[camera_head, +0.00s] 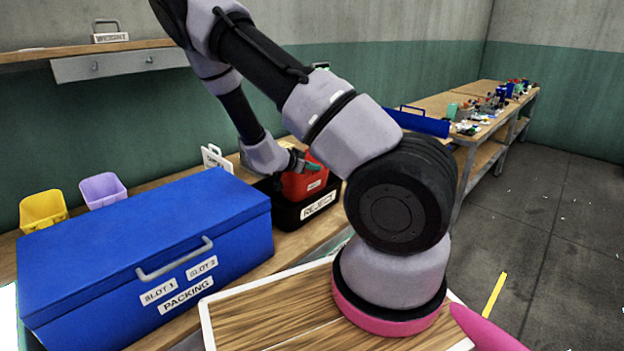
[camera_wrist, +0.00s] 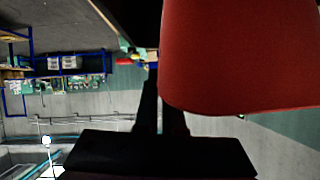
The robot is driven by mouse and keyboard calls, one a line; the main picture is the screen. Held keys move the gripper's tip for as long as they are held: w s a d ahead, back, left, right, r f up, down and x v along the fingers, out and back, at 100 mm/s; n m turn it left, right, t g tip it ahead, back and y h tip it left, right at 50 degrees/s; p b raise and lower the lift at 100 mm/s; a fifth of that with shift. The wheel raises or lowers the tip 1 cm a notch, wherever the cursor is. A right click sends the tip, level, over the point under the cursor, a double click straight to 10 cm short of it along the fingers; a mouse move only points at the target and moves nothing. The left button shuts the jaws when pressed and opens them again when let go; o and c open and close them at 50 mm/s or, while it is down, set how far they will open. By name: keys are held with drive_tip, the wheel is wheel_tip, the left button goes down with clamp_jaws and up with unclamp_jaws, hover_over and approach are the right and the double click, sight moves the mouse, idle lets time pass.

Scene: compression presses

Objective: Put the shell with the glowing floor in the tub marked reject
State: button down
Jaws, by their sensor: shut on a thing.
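A red shell (camera_head: 308,181) with a small label is at the mouth of the black tub marked REJECT (camera_head: 290,216). I cannot tell whether it touches the tub's floor or hangs above it. My gripper (camera_head: 299,163) is shut on the shell's upper part, at its left side. In the wrist view the shell (camera_wrist: 240,60) fills the upper right, beside the dark fingers of my gripper (camera_wrist: 160,112). The shell's inside is hidden, so no glowing floor shows.
A closed blue box labelled PACKING (camera_head: 140,240), with SLOT 1 and SLOT 2, stands left of the tub. A white handled object (camera_head: 215,158) stands behind it. Yellow (camera_head: 43,210) and purple (camera_head: 102,190) bins stand at the back left. A cluttered bench (camera_head: 490,112) runs along the right.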

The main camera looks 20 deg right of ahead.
sight(313, 176)
drive_tip(key=shift+f, duration=1.95)
drive_tip(key=c, duration=1)
unclamp_jaws()
drive_tip(key=shift+a+r, duration=0.1)
drive_tip(key=shift+r, duration=0.1)
drive_tip(key=v, duration=0.7)
drive_tip(key=shift+s+a, duration=0.1)
drive_tip(key=shift+s, duration=0.05)
drive_tip(key=shift+s, duration=0.1)
